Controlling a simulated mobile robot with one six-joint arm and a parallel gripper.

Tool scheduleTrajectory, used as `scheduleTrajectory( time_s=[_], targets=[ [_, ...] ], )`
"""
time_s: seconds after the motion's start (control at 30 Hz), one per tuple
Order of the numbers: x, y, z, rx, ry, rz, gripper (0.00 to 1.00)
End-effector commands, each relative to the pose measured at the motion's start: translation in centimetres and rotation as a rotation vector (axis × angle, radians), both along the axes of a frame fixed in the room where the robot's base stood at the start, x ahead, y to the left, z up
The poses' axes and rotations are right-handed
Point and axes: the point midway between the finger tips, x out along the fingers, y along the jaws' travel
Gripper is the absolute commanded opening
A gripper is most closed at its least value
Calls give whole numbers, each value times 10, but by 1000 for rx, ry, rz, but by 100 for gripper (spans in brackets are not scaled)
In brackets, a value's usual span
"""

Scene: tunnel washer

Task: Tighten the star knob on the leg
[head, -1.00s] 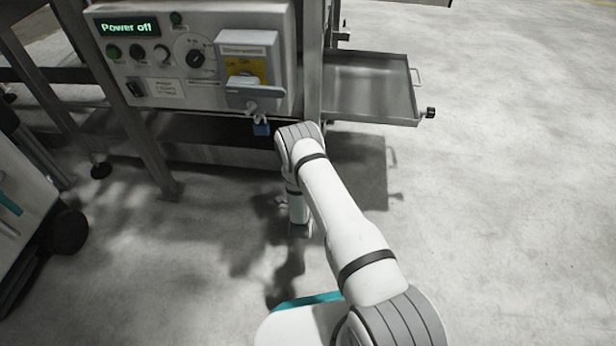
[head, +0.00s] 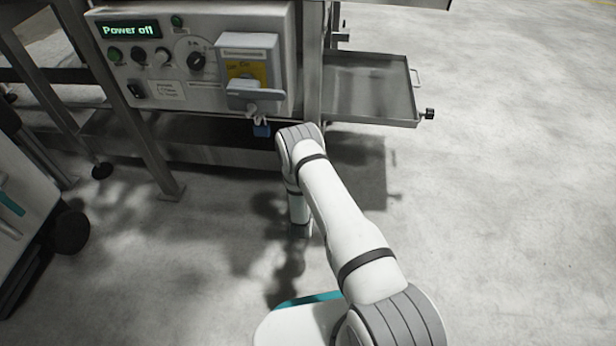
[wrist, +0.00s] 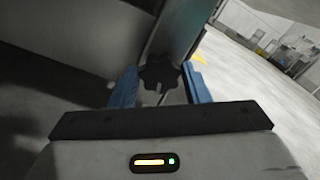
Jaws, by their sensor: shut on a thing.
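The black star knob (wrist: 160,76) shows in the wrist view, on the leg (wrist: 178,32), which runs up from it as a grey metal post. The two blue fingers of my gripper (wrist: 158,69) stand on its left and right sides and are shut on it. Parts of the knob's lobes show between the fingers; its stem is hidden. In the head view my arm reaches down in front of the machine, and the knob and fingers cannot be made out there.
The washer's control panel (head: 190,62) reads "Power off" and has a rotary switch box (head: 249,60) with a blue padlock (head: 262,131) below it. A metal tray (head: 370,88) juts out to the right. A wheeled cart (head: 28,215) stands at the left. The floor (head: 510,210) at right is clear.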

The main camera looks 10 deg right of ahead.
Motion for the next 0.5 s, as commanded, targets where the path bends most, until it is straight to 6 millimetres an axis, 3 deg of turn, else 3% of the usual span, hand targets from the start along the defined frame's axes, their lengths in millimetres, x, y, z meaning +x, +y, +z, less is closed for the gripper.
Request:
scheduleTrajectory(
  time_s=[0.5],
  targets=[
    [2, -1, 1, 268, -89, 1, 20]
  ],
)
